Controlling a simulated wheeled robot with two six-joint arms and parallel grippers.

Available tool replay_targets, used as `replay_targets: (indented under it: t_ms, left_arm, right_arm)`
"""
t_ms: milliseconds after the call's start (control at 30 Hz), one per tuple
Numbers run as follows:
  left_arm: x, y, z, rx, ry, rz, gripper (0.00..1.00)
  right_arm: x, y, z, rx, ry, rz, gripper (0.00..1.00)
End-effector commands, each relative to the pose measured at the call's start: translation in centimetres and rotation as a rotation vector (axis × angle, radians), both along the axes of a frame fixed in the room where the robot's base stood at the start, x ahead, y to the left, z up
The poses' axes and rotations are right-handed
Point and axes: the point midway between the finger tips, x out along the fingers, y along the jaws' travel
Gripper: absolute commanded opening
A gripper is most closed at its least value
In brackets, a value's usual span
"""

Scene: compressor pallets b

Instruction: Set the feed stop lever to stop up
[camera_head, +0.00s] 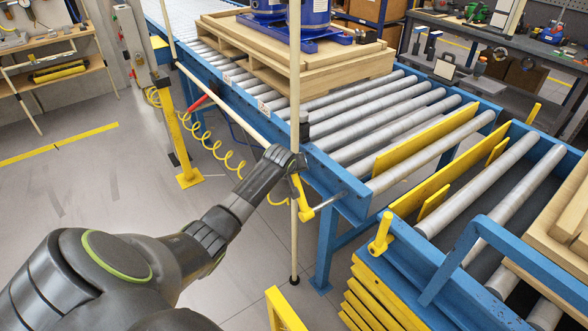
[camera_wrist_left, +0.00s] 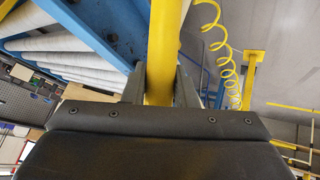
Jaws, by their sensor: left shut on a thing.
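The yellow feed stop lever (camera_head: 302,194) is at the near corner of the blue roller conveyor, on the end of a short metal shaft. It stands roughly upright, leaning slightly left from its pivot. My left gripper (camera_head: 290,164) is shut on its upper part. In the left wrist view the yellow lever bar (camera_wrist_left: 163,50) runs between the two dark fingers (camera_wrist_left: 160,88). The lever's top end is hidden by the gripper. A long yellow stop plate (camera_head: 425,140) shows between the end rollers, its top edge above them. My right gripper is not in view.
A cream upright pole (camera_head: 294,90) stands right by my left gripper. A pallet (camera_head: 320,65) with blue compressors sits farther back on the rollers. A second blue roller frame (camera_head: 450,262) with a yellow peg (camera_head: 381,235) is at the right.

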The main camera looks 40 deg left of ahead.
Motion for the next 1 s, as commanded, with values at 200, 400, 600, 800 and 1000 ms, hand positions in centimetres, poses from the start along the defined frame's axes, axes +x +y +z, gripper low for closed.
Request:
replay_targets:
  t_ms: [200,400,600,800,1000]
  left_arm:
    - [0.05,0.17,0.04,-0.005,0.001,0.002,0.0]
    - [0.04,0.17,0.03,-0.004,0.001,0.002,0.26]
    - [0.02,0.14,-0.01,-0.005,0.002,0.002,0.47]
    - [-0.01,0.09,-0.03,-0.004,0.002,0.001,0.47]
    - [-0.46,-0.04,0.52,-0.004,0.002,0.001,0.47]
  right_arm:
    - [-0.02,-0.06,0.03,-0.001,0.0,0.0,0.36]
    - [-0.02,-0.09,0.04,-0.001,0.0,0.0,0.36]
    - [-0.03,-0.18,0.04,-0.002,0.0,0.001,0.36]
    - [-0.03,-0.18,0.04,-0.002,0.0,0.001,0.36]
    - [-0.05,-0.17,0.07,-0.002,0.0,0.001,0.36]
